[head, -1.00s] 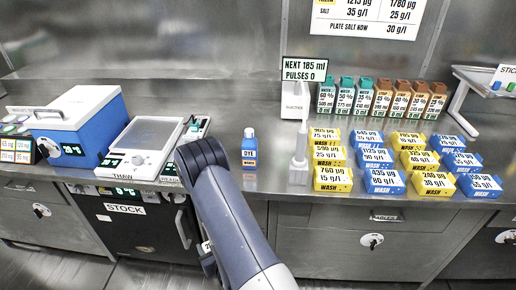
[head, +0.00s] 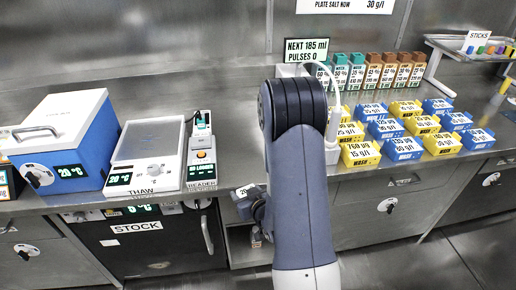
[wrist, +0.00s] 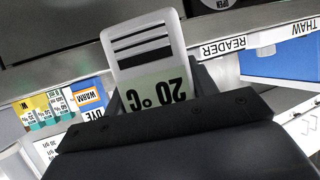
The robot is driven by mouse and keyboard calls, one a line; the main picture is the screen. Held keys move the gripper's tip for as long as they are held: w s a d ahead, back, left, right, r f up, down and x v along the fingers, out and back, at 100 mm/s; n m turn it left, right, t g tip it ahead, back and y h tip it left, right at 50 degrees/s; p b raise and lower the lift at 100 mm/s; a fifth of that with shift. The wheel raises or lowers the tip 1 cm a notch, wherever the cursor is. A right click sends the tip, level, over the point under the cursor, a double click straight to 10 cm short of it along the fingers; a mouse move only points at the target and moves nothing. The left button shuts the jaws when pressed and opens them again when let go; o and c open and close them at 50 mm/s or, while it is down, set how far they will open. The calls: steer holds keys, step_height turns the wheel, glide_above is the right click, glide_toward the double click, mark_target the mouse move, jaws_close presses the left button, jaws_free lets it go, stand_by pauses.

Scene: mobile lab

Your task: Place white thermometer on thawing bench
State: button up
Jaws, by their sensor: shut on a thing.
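The white thermometer (wrist: 142,42) has slots and a green display reading 20 °C, upside down in the wrist view. My gripper (wrist: 160,110) is shut on it at the display end. In the head view, my gripper (head: 252,208) hangs low in front of the counter edge, right of the reader, with the thermometer's display (head: 244,190) just showing. The thawing bench (head: 146,152), a white unit with a grey plate and THAW label, stands on the counter to the upper left of my gripper, apart from it. Its plate looks empty.
A blue cooler box (head: 62,140) stands left of the thawing bench, and a reader (head: 201,155) close on its right. Blue and yellow wash boxes (head: 405,148) fill the counter right of my arm. The stock cabinet (head: 150,245) is below.

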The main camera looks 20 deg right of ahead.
steer(key=w+d+r, duration=0.2)
steer(key=d+r, duration=0.2)
steer(key=r, duration=0.2)
steer(key=w+d+r, duration=0.2)
steer(key=d+r, duration=0.2)
steer(key=r, duration=0.3)
steer(key=shift+w+d+r+n+y, duration=0.15)
steer(key=shift+w+d+n+y, duration=0.1)
steer(key=shift+d+n+y, duration=0.05)
